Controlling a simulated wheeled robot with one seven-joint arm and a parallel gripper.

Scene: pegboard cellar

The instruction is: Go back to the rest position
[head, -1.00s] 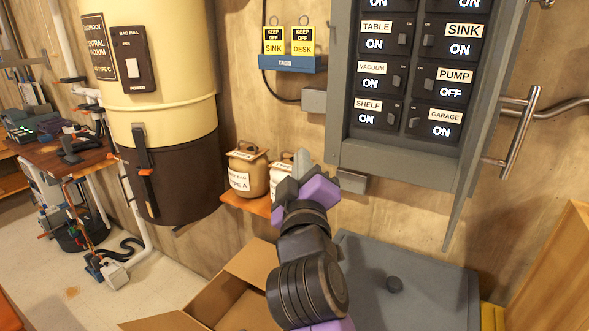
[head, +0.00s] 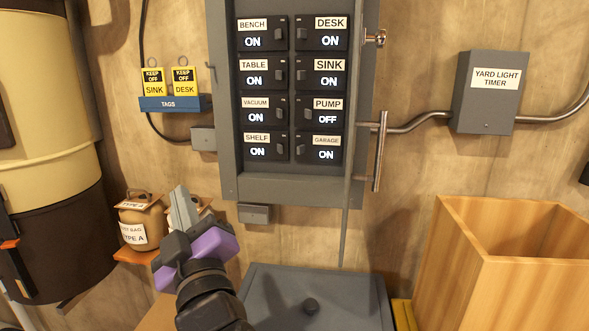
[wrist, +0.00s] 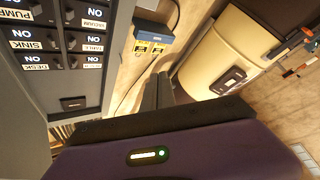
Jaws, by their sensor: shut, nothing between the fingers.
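My gripper (head: 181,205) is at the lower left of the middle in the head view, in front of the wall, its fingers pointing up. The fingers are together with nothing between them; they also show in the wrist view (wrist: 158,92). The grey breaker panel (head: 228,120) is up and to the right of my gripper, with its door swung open. Its PUMP switch reads OFF; the other switches in view read ON. My gripper appears apart from the panel.
A blue tag holder (head: 160,104) with two yellow tags hangs left of the panel. Dust bags (head: 134,222) sit on a small shelf beside my gripper. A vacuum drum (head: 55,235) stands left. A grey lid (head: 345,295) and wooden box (head: 455,270) are below right.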

